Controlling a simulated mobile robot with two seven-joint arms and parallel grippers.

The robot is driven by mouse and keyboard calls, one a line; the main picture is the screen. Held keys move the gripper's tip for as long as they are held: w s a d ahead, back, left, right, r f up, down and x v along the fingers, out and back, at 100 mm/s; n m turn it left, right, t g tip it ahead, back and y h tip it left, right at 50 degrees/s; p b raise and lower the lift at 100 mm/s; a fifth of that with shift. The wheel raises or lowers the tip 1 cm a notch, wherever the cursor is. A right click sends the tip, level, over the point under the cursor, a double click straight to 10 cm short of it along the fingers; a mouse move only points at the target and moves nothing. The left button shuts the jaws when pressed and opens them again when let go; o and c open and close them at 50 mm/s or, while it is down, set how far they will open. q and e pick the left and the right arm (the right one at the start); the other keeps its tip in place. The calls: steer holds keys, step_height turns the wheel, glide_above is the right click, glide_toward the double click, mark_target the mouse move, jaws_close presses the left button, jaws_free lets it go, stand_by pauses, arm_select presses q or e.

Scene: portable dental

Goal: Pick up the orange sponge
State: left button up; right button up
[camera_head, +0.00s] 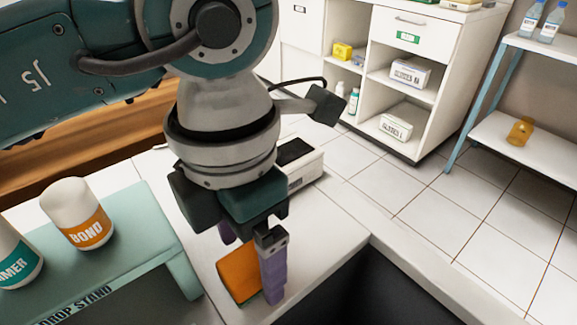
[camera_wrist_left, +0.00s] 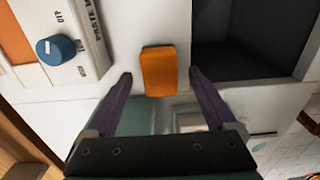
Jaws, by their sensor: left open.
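The orange sponge (camera_head: 238,275) lies on the white counter, close to the dark recess, in the head view. In the left wrist view the sponge (camera_wrist_left: 159,71) sits between and just beyond the two purple fingertips. My left gripper (camera_head: 250,262) points down over the sponge with its fingers apart and nothing held; it also shows in the left wrist view (camera_wrist_left: 159,75). One purple finger covers the sponge's right edge in the head view, and the other is mostly hidden behind the gripper. I cannot tell whether a finger touches the sponge. My right gripper is out of view.
A teal drop stand (camera_head: 120,240) holds a BOND bottle (camera_head: 77,213) and another bottle (camera_head: 15,255) at left. A dark recess (camera_head: 365,285) opens right of the sponge. A white device (camera_head: 300,162) stands behind the gripper. A device with a blue knob (camera_wrist_left: 56,49) is nearby.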

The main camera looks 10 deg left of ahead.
mark_target(250, 259)
arm_select(q)
step_height(250, 259, down, 2)
steer(key=shift+f, duration=0.1)
steer(key=shift+c, duration=0.2)
jaws_close()
stand_by(0.5)
step_height(250, 259, up, 20)
steer(key=p, duration=0.4)
